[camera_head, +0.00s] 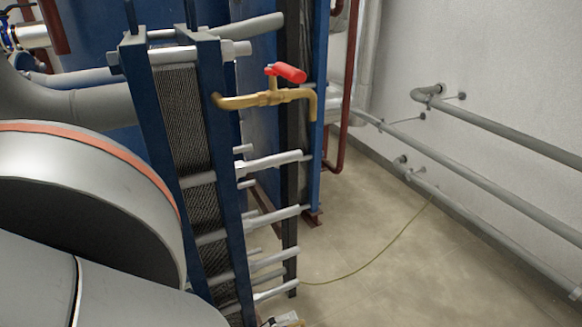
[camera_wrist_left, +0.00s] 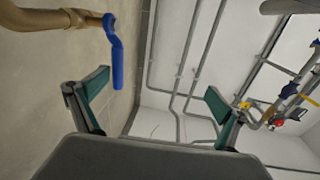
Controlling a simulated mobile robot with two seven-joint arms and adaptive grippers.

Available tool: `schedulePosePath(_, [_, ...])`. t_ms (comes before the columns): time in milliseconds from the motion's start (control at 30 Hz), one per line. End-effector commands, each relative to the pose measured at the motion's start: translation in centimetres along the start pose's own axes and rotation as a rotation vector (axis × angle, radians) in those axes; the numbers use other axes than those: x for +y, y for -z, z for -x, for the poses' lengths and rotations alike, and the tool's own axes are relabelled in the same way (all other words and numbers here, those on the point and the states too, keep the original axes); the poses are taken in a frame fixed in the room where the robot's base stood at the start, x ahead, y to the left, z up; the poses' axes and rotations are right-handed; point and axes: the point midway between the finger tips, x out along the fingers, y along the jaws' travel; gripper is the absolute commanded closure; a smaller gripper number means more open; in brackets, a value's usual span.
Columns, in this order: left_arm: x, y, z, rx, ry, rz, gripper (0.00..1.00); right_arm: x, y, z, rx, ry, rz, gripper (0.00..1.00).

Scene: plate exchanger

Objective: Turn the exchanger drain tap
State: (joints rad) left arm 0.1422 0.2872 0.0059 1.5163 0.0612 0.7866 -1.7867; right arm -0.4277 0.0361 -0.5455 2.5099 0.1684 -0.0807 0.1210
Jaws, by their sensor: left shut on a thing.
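A brass tap with a red lever handle (camera_head: 285,73) sits on the near side of the plate exchanger (camera_head: 182,125) in the head view. In the left wrist view a brass tap (camera_wrist_left: 50,18) with a blue handle (camera_wrist_left: 117,60) comes in at the upper left. My left gripper (camera_wrist_left: 158,88) has teal pads and shows only in that view. The blue handle lies in its jaws, close by the left-hand finger. The pads look wide apart, and contact at the right-hand finger does not show. My right gripper is not in view.
Silvery tie rods (camera_head: 270,162) stick out from the exchanger frame below the red-handled tap. Grey pipes (camera_head: 470,175) run along the right wall. The floor (camera_head: 390,250) between is clear except for a thin cable.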

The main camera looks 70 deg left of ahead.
Motion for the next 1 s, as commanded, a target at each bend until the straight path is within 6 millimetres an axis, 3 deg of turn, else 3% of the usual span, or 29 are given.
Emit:
schedulePosePath(33, [-1.3,-0.4,-0.1,-0.007,0.033,0.004,0.17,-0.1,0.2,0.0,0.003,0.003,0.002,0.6])
schedulePosePath(933, [-0.1,-0.1,6.0,-0.016,0.022,0.018,0.17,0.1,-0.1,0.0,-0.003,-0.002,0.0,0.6])
schedulePosePath(967, [0.0,-0.1,6.2,-0.015,0.021,0.018,0.24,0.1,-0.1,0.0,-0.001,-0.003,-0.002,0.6])
schedulePosePath(1000, [0.1,-0.1,6.4,-0.015,0.019,0.017,0.41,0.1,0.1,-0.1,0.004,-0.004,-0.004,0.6])
